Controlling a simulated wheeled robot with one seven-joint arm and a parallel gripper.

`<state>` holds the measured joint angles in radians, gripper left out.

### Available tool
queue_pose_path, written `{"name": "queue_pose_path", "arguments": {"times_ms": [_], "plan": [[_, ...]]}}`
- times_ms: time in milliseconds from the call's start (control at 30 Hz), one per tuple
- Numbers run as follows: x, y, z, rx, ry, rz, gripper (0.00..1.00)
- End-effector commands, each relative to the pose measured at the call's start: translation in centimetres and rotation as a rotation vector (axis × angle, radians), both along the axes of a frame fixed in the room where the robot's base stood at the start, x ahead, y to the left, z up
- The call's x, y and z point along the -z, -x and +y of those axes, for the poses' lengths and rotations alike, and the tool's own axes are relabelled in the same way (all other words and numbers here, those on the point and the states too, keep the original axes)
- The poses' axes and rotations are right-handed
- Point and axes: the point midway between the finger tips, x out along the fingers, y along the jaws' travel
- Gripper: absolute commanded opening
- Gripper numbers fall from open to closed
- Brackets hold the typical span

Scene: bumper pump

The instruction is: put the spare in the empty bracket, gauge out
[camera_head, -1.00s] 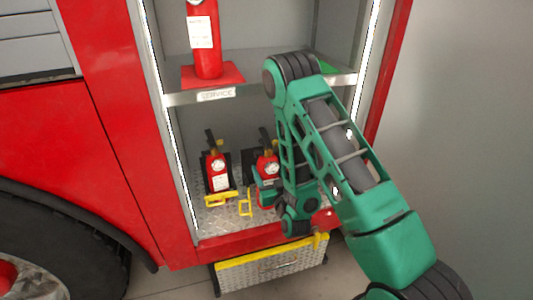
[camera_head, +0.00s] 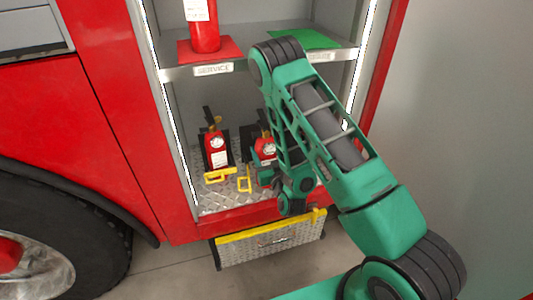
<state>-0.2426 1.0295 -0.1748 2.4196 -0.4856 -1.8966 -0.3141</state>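A small red extinguisher (camera_head: 215,150) stands upright at the left of the lower compartment, against a dark backing, with its white gauge facing out. A yellow strap (camera_head: 220,176) crosses in front of its base. A second small red extinguisher (camera_head: 264,150) stands to its right, before another dark bracket back (camera_head: 247,143), with a pale round gauge visible. A yellow strap (camera_head: 244,183) sticks forward beside it, apparently swung open. My gripper (camera_head: 265,178) is at the second extinguisher's lower part, mostly hidden by my arm. Its fingers, and whether they grip, cannot be made out.
Above is a shelf marked SERVICE (camera_head: 214,69), with a larger red extinguisher (camera_head: 204,35) on a red mat (camera_head: 186,53) and an empty green mat (camera_head: 316,39). The red door frame (camera_head: 190,225) borders the compartment. A yellow-edged step (camera_head: 265,250) juts out below.

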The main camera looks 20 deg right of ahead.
Motion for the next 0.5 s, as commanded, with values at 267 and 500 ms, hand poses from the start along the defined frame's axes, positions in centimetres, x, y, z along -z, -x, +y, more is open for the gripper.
{"name": "queue_pose_path", "arguments": {"times_ms": [267,500], "plan": [[0.2,-1.5,0.0,0.002,-0.001,-0.007,0.0],[0.6,-2.7,-0.1,0.002,-0.001,-0.007,0.0]]}}
